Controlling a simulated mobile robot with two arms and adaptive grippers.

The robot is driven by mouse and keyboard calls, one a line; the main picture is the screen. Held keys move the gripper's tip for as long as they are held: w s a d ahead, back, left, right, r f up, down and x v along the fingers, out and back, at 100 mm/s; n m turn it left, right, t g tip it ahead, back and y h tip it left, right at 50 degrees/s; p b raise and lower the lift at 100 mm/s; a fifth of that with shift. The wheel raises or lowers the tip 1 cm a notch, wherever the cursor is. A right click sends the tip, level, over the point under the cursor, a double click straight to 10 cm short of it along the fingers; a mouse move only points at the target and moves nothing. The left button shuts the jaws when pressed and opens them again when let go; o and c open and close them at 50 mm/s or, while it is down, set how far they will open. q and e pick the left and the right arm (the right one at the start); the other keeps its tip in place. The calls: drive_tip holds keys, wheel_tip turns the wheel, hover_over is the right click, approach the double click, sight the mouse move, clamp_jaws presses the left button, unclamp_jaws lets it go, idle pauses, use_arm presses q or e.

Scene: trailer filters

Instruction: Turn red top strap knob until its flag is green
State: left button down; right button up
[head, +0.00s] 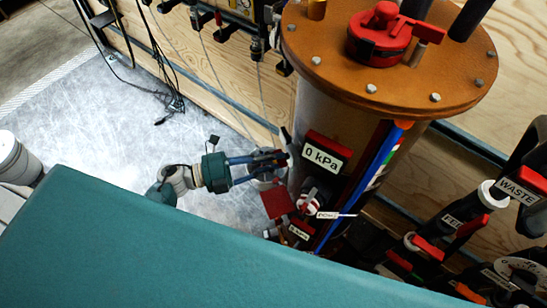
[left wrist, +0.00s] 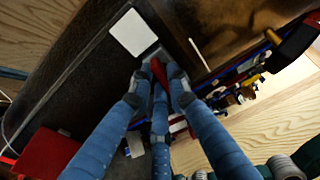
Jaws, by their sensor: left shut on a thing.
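My left gripper (head: 279,160) reaches in from the left to the near-left side of the upright tank (head: 309,105). In the left wrist view its blue fingers close at their tips on a small red part, which looks like the red top strap knob (left wrist: 158,70). The fingers hide most of this knob, and in the head view I cannot make it out. A red square plate (head: 277,203), perhaps the flag, shows just below the gripper. A red plate also shows at lower left in the left wrist view (left wrist: 48,153). I see no green flag. My right gripper is out of view.
The tank has an orange-brown bolted lid (head: 430,75) with a red valve handle (head: 380,38). A "0 kPa" gauge (head: 322,153) sits close right of the gripper. Pipes with red valve handles (head: 425,246) crowd the right.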

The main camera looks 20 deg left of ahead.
use_arm(q)
drive_tip(key=shift+s+f+n, duration=0.1)
drive_tip(key=shift+f+n, duration=0.05)
drive_tip(key=shift+n, duration=1.65)
drive_tip(key=c, duration=1.7)
unclamp_jaws()
drive_tip(key=shift+o, duration=0.2)
drive_tip(key=v, duration=1.2)
drive_tip(key=shift+f, duration=0.25)
